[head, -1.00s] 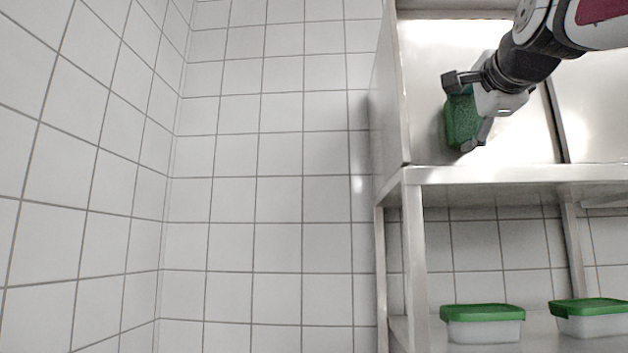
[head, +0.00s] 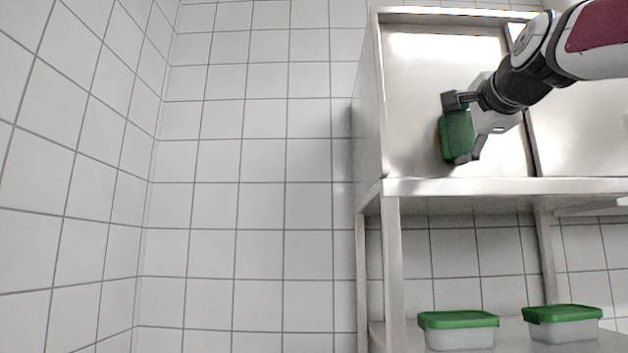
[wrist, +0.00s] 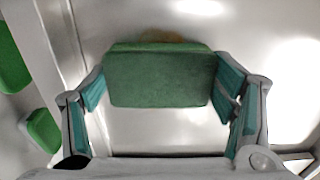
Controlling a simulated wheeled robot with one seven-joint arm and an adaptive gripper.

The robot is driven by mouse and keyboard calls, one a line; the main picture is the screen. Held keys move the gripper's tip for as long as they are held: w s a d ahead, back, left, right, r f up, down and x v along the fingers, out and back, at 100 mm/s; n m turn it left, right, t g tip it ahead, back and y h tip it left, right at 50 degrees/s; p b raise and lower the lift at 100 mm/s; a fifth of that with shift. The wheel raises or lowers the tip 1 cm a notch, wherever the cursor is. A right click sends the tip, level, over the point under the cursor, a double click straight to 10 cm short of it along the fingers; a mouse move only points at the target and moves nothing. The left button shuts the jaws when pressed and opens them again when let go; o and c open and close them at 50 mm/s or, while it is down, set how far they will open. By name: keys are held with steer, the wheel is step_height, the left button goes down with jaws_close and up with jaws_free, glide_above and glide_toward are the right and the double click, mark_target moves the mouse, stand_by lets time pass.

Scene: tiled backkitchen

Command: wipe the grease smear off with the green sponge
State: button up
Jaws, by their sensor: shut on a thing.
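The green sponge (head: 457,136) is held in my gripper (head: 464,130), in front of the left door of a metal cabinet. In the wrist view the sponge (wrist: 160,79) sits between the two fingers (wrist: 161,88), its broad face toward the camera and its far side at the door. Whether it touches the metal cannot be told for sure. A brownish patch, likely the grease smear (wrist: 164,36), shows just past the sponge's far edge. The rest of the smear may be hidden behind the sponge.
The metal cabinet (head: 415,80) stands on a steel shelf (head: 450,187). Two containers with green lids (head: 458,319) (head: 562,313) stand on a lower shelf. A gap (head: 533,140) separates the left door from the panel at right. White tiled wall fills the left, with free room before it.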

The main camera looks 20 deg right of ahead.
mark_target(435, 139)
steer(key=shift+s+d+p, duration=0.75)
steer(key=shift+s+d, duration=0.15)
steer(key=shift+d, duration=2.6)
steer(key=shift+w+a+p, duration=0.2)
steer(key=shift+w+a, duration=0.05)
steer(key=shift+a, duration=0.65)
steer(key=shift+w+a+p, duration=0.15)
steer(key=shift+w+a, duration=0.1)
steer(key=shift+a, duration=0.7)
steer(key=shift+w+a+p, duration=0.2)
steer(key=shift+w+a, duration=0.05)
steer(key=shift+a, duration=0.65)
steer(key=shift+w+a+p, duration=0.2)
steer(key=shift+w+a, duration=0.1)
steer(key=shift+a, duration=0.5)
steer(key=shift+w+a+p, duration=0.25)
steer(key=shift+a, duration=0.55)
steer(key=shift+w+a+p, duration=0.2)
steer(key=shift+w+a, duration=0.1)
steer(key=shift+a, duration=0.5)
steer(key=shift+s, duration=0.1)
steer(key=shift+s+d, duration=0.3)
steer(key=shift+d, duration=0.55)
steer(key=shift+s+d, duration=0.25)
steer(key=shift+d, duration=0.6)
steer(key=s+d+b, duration=0.1)
steer(key=d, duration=0.6)
steer(key=shift+s, duration=0.4)
steer(key=shift+a, duration=0.1)
